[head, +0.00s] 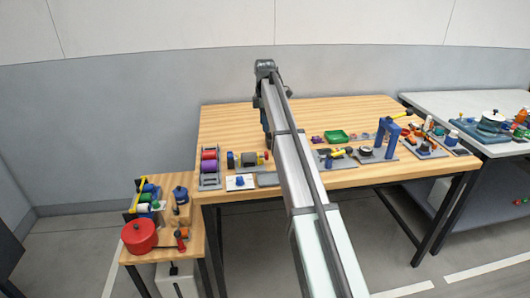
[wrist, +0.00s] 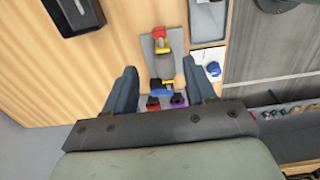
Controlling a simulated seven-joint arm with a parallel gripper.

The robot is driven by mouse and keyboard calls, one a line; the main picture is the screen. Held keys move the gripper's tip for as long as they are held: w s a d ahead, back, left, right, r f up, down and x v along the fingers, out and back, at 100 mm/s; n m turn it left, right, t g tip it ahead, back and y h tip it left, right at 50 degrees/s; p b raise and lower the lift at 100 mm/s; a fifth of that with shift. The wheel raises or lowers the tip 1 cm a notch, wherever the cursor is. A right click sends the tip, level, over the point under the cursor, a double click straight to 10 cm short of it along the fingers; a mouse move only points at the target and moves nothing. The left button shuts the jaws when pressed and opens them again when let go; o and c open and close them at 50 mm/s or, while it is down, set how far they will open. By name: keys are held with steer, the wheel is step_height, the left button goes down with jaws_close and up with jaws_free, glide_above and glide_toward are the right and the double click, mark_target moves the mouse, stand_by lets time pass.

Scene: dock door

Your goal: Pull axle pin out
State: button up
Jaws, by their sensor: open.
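A grey plate fixture (wrist: 147,50) lies on the wooden table in the wrist view, with a red and yellow piece (wrist: 160,36) at its upper end. A blue and yellow piece (wrist: 162,86) sits at its lower end, beside a tan round part. In the head view the fixture shows a yellow and blue end (head: 233,160), a dark grey block (head: 249,159) and a red end piece. I cannot tell which part is the axle pin. My gripper (wrist: 165,88) is open, its fingers apart above the blue and yellow end, apparently touching nothing.
A rack with red and purple rolls (head: 208,166) stands left of the fixture. A white tile with a blue knob (head: 240,182) lies in front. A dark tray (wrist: 75,14) is in the wrist view's upper left. The table's back area is clear.

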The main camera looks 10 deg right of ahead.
mark_target(265, 153)
step_height(265, 153, down, 14)
steer(key=shift+r, duration=0.2)
stand_by(0.4)
steer(key=shift+c, duration=0.4)
jaws_close()
